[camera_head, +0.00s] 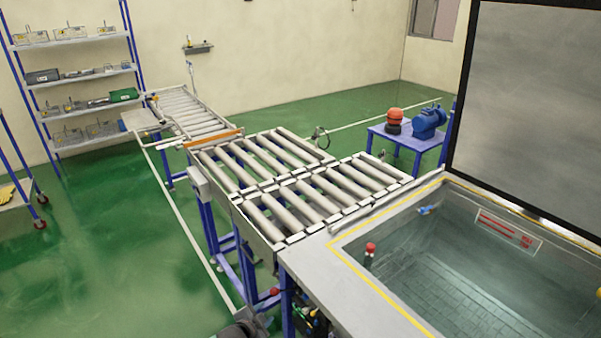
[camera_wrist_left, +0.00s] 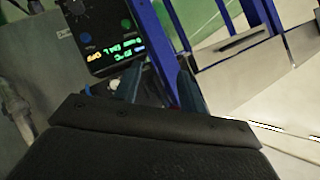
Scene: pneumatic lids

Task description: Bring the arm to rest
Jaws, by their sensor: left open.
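My left gripper (camera_head: 262,322) shows only in part at the bottom edge of the head view, low beside the conveyor legs and the front of the tank. In the left wrist view its two fingers (camera_wrist_left: 160,82) stand apart with nothing held between them. A dark control box (camera_wrist_left: 105,35) with lit green and orange text lies just beyond the fingers there. I cannot tell whether a finger touches it. My right gripper is in neither view.
The roller conveyor (camera_head: 290,185) runs up to the grey tank (camera_head: 345,300) at right. A red knob (camera_head: 370,247) stands inside the tank. A blue table (camera_head: 405,138) holds a motor (camera_head: 429,121). Shelves (camera_head: 75,75) stand far left. The green floor (camera_head: 110,265) at left is clear.

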